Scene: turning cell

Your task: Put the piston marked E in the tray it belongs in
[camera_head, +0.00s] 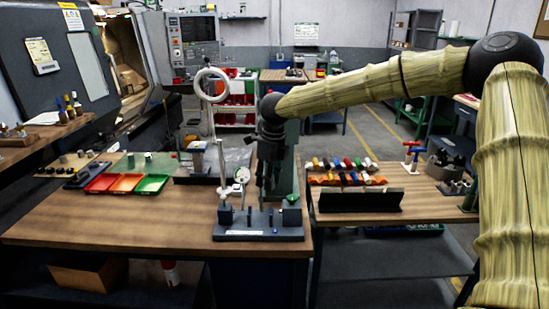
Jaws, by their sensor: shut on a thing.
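My gripper (268,176) points down over the wooden bench (150,222), in front of a green machine column. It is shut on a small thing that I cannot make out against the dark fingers. Three shallow trays lie side by side at the bench's left: red (101,183), orange (126,183) and green (152,184). My gripper is well to their right. No letter E is readable, and any tray markings are too small to read.
A fixture with a dark base (258,234), posts and a white ring (211,85) stands near my gripper. A dark low plate (196,180) lies between it and the trays. The front left of the bench is clear. A rack of coloured items (345,172) is at right.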

